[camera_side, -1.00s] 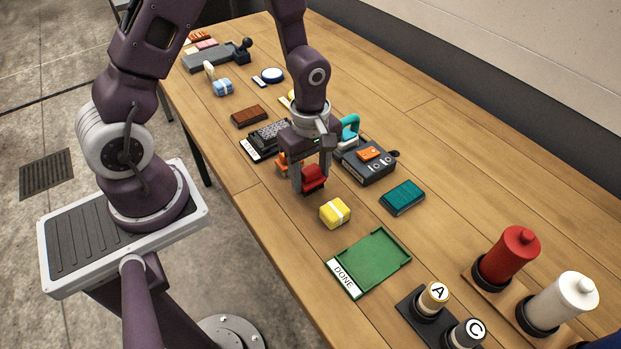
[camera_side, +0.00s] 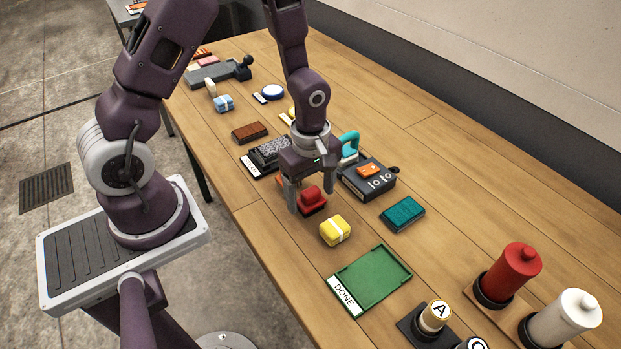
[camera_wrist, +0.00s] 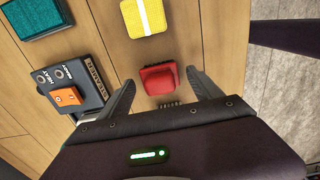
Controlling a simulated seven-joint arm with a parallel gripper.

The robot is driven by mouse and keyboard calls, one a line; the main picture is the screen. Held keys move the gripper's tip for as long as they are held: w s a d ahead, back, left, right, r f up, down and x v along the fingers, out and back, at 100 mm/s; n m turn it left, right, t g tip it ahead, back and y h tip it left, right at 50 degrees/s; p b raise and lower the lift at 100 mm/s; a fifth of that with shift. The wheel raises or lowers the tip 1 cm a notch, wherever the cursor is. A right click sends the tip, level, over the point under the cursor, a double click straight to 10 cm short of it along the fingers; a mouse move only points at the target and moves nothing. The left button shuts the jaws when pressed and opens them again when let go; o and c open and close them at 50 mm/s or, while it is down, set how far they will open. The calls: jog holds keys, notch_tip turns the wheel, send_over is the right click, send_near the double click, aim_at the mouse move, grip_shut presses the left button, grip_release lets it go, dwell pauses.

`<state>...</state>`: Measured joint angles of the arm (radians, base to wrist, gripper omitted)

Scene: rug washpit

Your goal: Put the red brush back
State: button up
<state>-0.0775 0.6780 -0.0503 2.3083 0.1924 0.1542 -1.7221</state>
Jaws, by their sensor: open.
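The red brush (camera_side: 311,197) has a red block top and dark bristles underneath. It appears upright on the wooden table, bristles down. It also shows in the wrist view (camera_wrist: 160,79), with bristles visible on its side toward my gripper. My gripper (camera_side: 308,188) is low over it, pointing down and open, with one finger on each side. In the wrist view my gripper's fingers (camera_wrist: 163,86) flank the brush with a gap on each side.
A yellow banded block (camera_side: 335,230) lies close in front, then the green DONE tray (camera_side: 385,294), empty. A dark box with an orange switch (camera_side: 352,184) and a teal block (camera_side: 402,213) are to the right. A black ribbed tray (camera_side: 262,163) is behind.

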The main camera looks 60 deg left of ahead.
notch_tip(320, 180, up, 11)
notch_tip(320, 180, up, 12)
jog(key=m+t, duration=0.3)
jog(key=m, duration=0.7)
send_over(311, 191)
jog(key=s, duration=0.7)
jog(key=s+d+r+m+t, duration=0.1)
jog(key=s+r+m+t, duration=0.1)
jog(key=s+m, duration=0.5)
jog(key=shift+s+r+m+t, duration=0.3)
jog(key=shift+r+m, duration=0.2)
jog(key=shift+r, duration=0.3)
